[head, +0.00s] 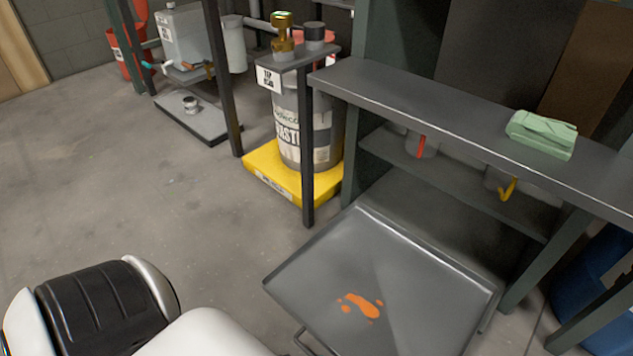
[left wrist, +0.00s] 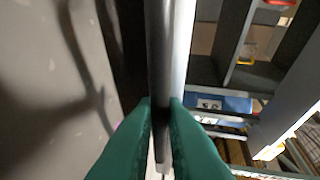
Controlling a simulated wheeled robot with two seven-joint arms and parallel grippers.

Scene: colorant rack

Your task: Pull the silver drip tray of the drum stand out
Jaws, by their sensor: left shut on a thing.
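The silver drip tray (head: 325,260) lies low at the bottom of the head view, projecting from under the drum stand (head: 450,105) over the floor. It is flat and grey with a thin raised rim and an orange spill (head: 360,305) on it. Part of its thin handle (head: 302,342) shows at the near edge. My left gripper (left wrist: 160,104) shows in the left wrist view, its green fingers shut on a grey bar of the tray that runs up the picture. This gripper is outside the head view. My right gripper is in neither view.
A green cloth (head: 542,134) lies on the stand's top. A grey drum (head: 300,135) stands on a yellow base (head: 262,168) behind the tray. A blue drum (head: 600,285) is at the right. The concrete floor (head: 130,185) at left is clear.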

